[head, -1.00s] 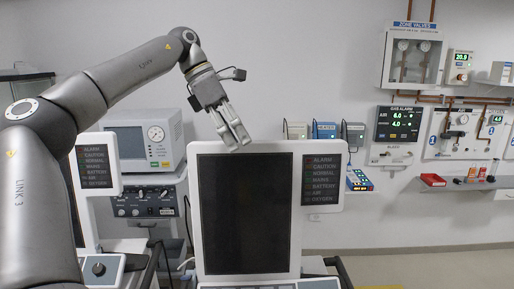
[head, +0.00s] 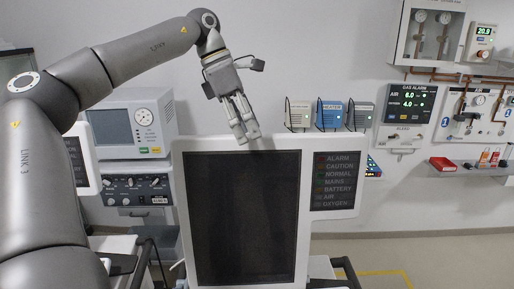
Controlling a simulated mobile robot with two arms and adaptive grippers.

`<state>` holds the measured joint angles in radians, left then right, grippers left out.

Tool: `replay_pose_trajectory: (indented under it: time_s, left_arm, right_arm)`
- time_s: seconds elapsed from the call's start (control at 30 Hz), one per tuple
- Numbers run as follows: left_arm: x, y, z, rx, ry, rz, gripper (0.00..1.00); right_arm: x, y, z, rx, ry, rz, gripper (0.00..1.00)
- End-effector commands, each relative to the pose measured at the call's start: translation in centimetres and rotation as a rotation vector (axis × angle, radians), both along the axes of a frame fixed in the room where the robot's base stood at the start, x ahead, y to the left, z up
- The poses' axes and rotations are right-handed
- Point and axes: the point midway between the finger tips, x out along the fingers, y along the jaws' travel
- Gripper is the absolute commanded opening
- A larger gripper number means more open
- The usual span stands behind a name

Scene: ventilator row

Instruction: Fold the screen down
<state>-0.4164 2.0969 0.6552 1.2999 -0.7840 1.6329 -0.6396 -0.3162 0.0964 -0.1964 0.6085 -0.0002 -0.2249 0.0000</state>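The screen (head: 241,215) is a large dark display in a white frame, standing close to upright in the lower middle of the head view. A labelled alarm panel (head: 336,182) is joined to its right side. My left gripper (head: 246,134) reaches in from the left, its fingers pointing down at the middle of the screen's top edge. The fingers lie close together with nothing seen between them. The fingertips overlap the top edge in the picture; I cannot tell whether they touch it. My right gripper is out of view.
A second ventilator's panel (head: 80,165) stands at the left, partly behind my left arm. A monitor with a round gauge (head: 130,125) stands behind. Small boxes (head: 329,114), a gas alarm (head: 408,103) and a red tray (head: 455,164) are along the wall. Floor shows at lower right.

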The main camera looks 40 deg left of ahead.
Motion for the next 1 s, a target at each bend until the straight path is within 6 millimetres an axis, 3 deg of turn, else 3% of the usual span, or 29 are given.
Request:
replay_pose_trajectory:
  time_s: [0.17, 0.43, 0.77, 1.0]
  left_arm:
    - [0.5, -1.1, -2.7, -0.002, 0.005, -0.001, 0.64]
    - [1.0, -2.1, -5.3, -0.002, 0.002, 0.001, 0.64]
    - [1.1, -2.2, -5.7, -0.001, 0.000, 0.002, 0.64]
    - [1.1, -2.2, -5.7, -0.001, 0.000, 0.002, 0.33]
  right_arm:
    - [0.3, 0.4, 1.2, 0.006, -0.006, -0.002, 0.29]
    - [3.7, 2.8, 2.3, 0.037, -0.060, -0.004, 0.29]
    - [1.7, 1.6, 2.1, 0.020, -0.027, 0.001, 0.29]
    - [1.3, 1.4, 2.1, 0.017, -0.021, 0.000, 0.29]
